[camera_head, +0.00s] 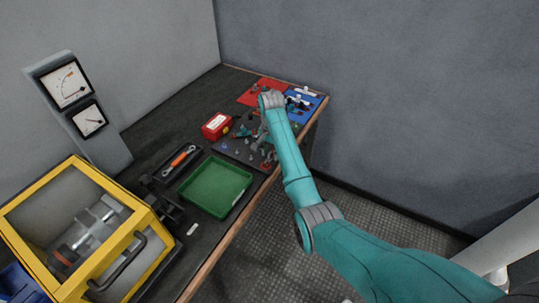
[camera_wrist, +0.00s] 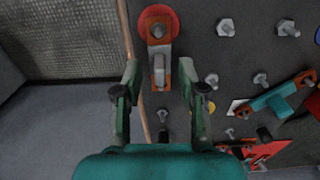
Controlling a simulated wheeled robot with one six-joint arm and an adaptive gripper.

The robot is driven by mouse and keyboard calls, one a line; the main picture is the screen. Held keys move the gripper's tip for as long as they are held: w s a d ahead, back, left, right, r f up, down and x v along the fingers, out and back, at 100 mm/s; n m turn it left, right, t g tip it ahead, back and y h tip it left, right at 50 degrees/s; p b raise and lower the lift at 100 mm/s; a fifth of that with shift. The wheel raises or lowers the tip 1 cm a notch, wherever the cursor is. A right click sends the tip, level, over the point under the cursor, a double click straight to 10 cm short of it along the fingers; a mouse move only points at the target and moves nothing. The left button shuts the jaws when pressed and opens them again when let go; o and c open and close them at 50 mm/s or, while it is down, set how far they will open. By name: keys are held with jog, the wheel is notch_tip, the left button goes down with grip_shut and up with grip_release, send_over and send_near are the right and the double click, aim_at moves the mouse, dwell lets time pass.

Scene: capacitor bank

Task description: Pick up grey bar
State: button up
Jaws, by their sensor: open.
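A grey bar-shaped piece (camera_wrist: 159,70) lies in line with the gap between my fingers in the wrist view. It sits by an orange-brown strip, below a round red knob (camera_wrist: 158,22). My gripper (camera_wrist: 159,76) is open, with one finger on each side of the piece and nothing held. I cannot tell how far above it the fingertips are. In the head view my gripper (camera_head: 262,135) is over the dark mat area of the bench, and my arm partly hides what lies there.
Several bolts (camera_wrist: 226,27) and a teal and orange tool (camera_wrist: 275,98) lie right of my gripper. The bench's wooden edge (camera_wrist: 125,30) runs close on the left. The head view shows a green tray (camera_head: 216,211), a red box (camera_head: 216,126) and a yellow-framed case (camera_head: 150,228).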

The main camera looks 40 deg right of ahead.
jog(key=shift+f, duration=0.25)
grip_shut()
jog(key=shift+r, duration=0.15)
